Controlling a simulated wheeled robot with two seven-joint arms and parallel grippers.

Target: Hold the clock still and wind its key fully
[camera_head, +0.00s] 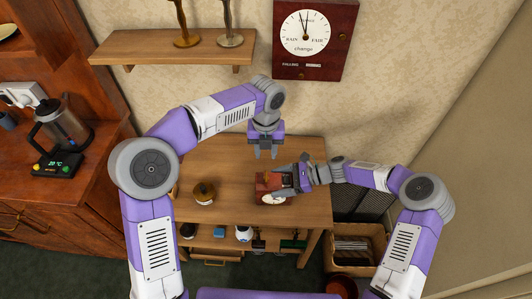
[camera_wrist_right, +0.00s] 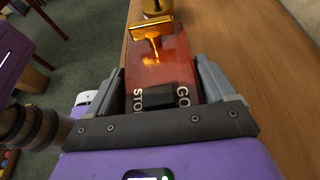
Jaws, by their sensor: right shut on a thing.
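The clock (camera_head: 262,185) is a small red-brown wooden block with a white dial, standing on the wooden table. In the right wrist view its glossy body (camera_wrist_right: 160,72) carries a black switch between "STOP" and "GO" lettering. A gold T-shaped key (camera_wrist_right: 152,27) stands out from its far part. My right gripper (camera_head: 287,180) has its fingers on either side of the clock's body and is shut on it. My left gripper (camera_head: 265,154) points down above and behind the clock. Its fingers are apart with nothing between them. The key is too small to make out in the head view.
Several items sit on the shelf below. A wall shelf (camera_head: 170,47) and a dark red barometer (camera_head: 306,35) are behind. A coffee maker (camera_head: 62,130) is at the left. The tabletop's back left is clear.

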